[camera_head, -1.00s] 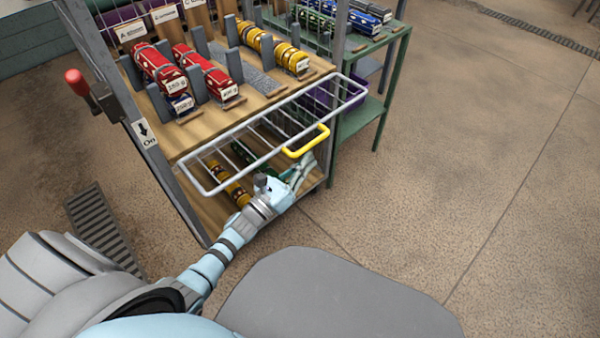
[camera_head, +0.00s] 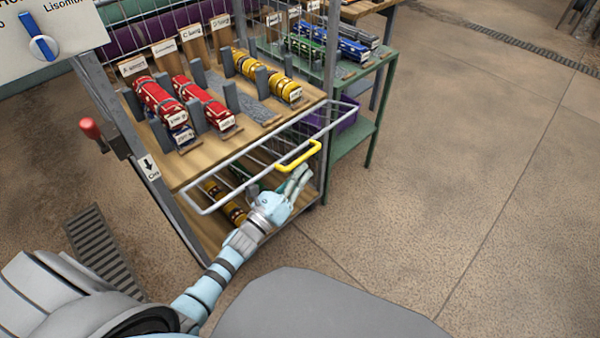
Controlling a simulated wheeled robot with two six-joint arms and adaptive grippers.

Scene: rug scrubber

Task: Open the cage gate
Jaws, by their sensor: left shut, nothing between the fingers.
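The cage gate (camera_head: 231,197) is a pale wire frame with several bars and rounded corners, across the front of the rack below its wooden top shelf. Its yellow handle (camera_head: 299,155) is on the right part of the frame. My left gripper (camera_head: 301,177) is shut and empty, just below the yellow handle in the picture. I cannot tell whether its fingers touch the gate. Part of the lower shelf behind is hidden by the gate and my left arm. My right gripper is not in view.
Red bundles (camera_head: 163,104) and yellow bundles (camera_head: 266,76) lie on the top shelf between grey posts. A red-knobbed lever (camera_head: 91,129) sticks out at the rack's left post. A green table (camera_head: 345,67) stands behind right. The floor at right is clear.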

